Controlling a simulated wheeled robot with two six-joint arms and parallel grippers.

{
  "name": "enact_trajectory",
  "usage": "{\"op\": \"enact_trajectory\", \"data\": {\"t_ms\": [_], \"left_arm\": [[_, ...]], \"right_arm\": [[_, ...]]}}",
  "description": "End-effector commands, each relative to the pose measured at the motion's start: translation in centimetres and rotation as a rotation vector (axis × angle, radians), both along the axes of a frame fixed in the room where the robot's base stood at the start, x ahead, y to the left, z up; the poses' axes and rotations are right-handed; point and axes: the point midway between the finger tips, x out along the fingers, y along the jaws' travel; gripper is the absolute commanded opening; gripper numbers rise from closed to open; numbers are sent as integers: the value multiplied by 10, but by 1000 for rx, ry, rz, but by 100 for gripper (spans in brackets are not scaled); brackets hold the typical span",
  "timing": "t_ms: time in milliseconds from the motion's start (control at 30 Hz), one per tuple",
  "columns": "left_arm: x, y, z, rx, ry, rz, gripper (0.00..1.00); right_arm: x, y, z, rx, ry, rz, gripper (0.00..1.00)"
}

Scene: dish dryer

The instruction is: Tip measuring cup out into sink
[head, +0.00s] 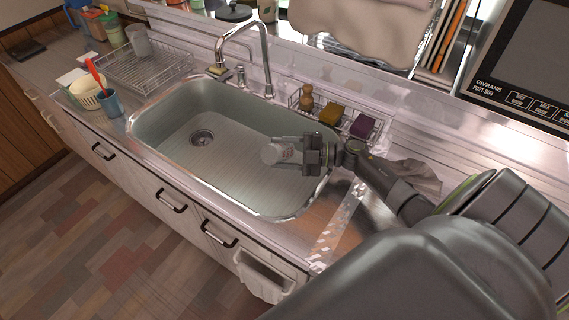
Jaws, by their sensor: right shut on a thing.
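The metal sink (165,118) with a round drain fills the middle of the counter in the head view. My right gripper (288,152) reaches in from the right over the sink's right part. It is shut on the measuring cup (271,153), a small pale clear cup with faint reddish marks. The cup appears tilted, with its round end facing left. I cannot tell whether anything is inside it. The gripper's fingers hide part of the cup. My left gripper is not in view.
A curved faucet (245,50) stands behind the sink. A wire caddy with a yellow sponge (330,114) and a purple sponge (363,126) sits behind the gripper. A dish rack (150,72) stands left, with a blue cup (110,104) near it. The sink's left part is free.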

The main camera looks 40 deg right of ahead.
Motion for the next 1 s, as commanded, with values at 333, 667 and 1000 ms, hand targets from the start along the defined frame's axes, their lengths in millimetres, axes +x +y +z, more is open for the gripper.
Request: {"op": "enact_trajectory", "data": {"t_ms": [333, 667, 1000], "left_arm": [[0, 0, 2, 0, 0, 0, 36], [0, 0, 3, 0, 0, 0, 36], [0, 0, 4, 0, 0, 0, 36]], "right_arm": [[1, -2, 5, 36, 14, 0, 26], [2, -4, 9, 70, 27, 1, 26], [2, -6, 13, 105, 40, 1, 26]]}}
